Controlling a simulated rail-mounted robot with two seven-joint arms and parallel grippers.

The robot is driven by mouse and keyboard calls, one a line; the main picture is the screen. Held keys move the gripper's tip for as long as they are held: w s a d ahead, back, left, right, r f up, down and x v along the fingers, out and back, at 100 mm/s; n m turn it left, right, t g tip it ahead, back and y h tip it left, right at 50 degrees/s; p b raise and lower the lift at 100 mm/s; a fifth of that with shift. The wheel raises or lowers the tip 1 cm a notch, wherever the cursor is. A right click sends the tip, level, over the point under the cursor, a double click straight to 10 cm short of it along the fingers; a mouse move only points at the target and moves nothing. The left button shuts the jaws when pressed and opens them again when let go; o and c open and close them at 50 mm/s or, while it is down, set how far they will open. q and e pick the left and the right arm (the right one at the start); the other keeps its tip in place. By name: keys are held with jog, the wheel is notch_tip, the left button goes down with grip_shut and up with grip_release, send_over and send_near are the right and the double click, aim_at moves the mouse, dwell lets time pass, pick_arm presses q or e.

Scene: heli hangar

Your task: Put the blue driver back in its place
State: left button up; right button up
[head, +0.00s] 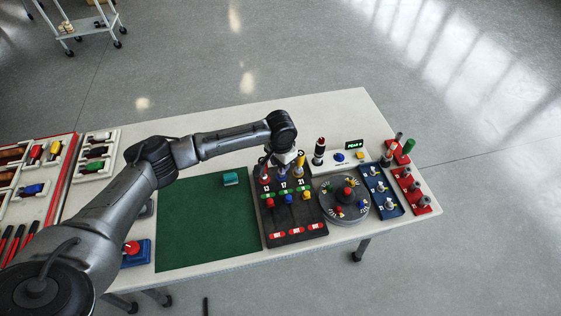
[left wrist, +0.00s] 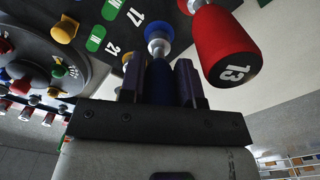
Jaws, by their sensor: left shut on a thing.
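The blue driver (left wrist: 158,84) is between the two dark fingers of my left gripper (left wrist: 162,78), which is shut on it. In the head view my left gripper (head: 284,160) is over the back row of the black rack (head: 290,237), near the label 17. A blue part and a silver part show past the fingertips in the left wrist view. I cannot tell whether the driver is seated in the rack. The red driver (left wrist: 227,45), marked 13, is beside the gripper. The yellow driver (head: 300,160) stands by label 21. My right gripper is not in view.
A round grey turntable (head: 343,202) with coloured knobs is right of the rack. A blue tray (head: 382,190) and a red holder (head: 411,190) lie farther right. A green mat (head: 207,225) with a teal block (head: 230,179) is left, mostly clear. A black-and-red cylinder (head: 320,150) stands behind.

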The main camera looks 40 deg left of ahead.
pick_arm(q)
jog(key=shift+f, duration=0.45)
dwell(0.3)
jog(key=o, duration=1)
notch_tip(320, 180, up, 4)
jog(key=p, duration=0.5)
jog(key=shift+r+p, duration=1.8)
jog(key=shift+p, duration=0.65)
